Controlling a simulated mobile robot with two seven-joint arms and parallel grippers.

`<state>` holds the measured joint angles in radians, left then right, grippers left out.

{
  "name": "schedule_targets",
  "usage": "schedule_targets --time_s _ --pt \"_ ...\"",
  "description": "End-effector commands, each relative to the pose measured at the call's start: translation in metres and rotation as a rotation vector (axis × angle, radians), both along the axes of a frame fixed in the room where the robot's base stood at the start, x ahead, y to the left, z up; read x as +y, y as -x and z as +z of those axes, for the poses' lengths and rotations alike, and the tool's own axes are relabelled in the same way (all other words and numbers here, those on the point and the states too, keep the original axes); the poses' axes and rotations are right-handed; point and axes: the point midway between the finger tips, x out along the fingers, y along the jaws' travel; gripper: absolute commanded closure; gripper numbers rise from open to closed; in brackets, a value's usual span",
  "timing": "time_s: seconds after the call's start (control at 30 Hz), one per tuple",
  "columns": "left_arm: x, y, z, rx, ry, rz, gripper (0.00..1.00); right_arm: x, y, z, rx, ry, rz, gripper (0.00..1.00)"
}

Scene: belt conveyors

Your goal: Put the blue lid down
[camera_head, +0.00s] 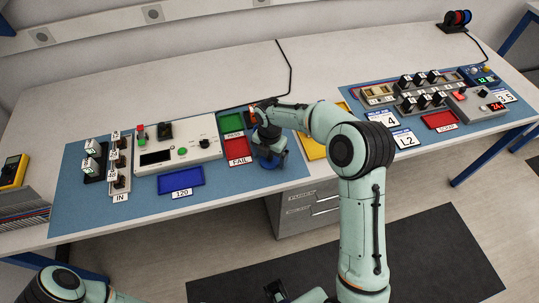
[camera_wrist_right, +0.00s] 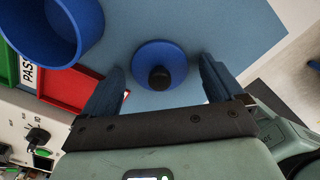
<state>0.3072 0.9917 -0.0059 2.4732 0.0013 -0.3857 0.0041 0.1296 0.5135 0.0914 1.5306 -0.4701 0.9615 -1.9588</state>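The blue lid (camera_wrist_right: 146,52) is a round disc with a black knob (camera_wrist_right: 159,77) in the right wrist view. It appears to lie knob up on the blue mat (camera_wrist_right: 215,25). My right gripper (camera_wrist_right: 161,75) is open, with one finger on each side of the lid and a visible gap to both. A blue round container (camera_wrist_right: 58,28), open at the top, stands beside the lid at the upper left. In the head view my right gripper (camera_head: 268,150) hides most of this spot. Dark parts at the bottom edge may be my left gripper (camera_head: 276,291), cut off.
A red FAIL tray (camera_head: 238,149) and a green PASS tray (camera_head: 231,123) lie close left of the right gripper. A white control box (camera_head: 196,135) and a blue tray (camera_head: 181,181) are further left. A yellow tray (camera_head: 312,148) is just right. The back of the table is mostly clear.

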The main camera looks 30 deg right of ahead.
Motion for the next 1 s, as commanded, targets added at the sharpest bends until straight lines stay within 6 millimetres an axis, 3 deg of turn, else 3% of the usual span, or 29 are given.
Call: schedule_targets --time_s 0.23,0.37,0.8,1.0 --pt "0.0 0.0 0.001 0.0 0.0 0.0 0.57 0.0 0.0 0.002 0.0 0.0 0.0 0.06" --pt "0.0 -0.001 0.002 -0.001 0.0 0.0 0.57 0.0 -0.001 0.013 -0.002 0.0 0.0 0.06" --pt "0.0 -0.007 0.014 -0.008 0.0 0.0 0.57 0.0 -0.001 0.102 -0.004 0.0 0.0 0.06" --pt "0.0 -0.008 0.017 -0.009 0.0 0.0 0.57 0.0 -0.001 0.121 -0.002 -0.001 0.0 0.06"
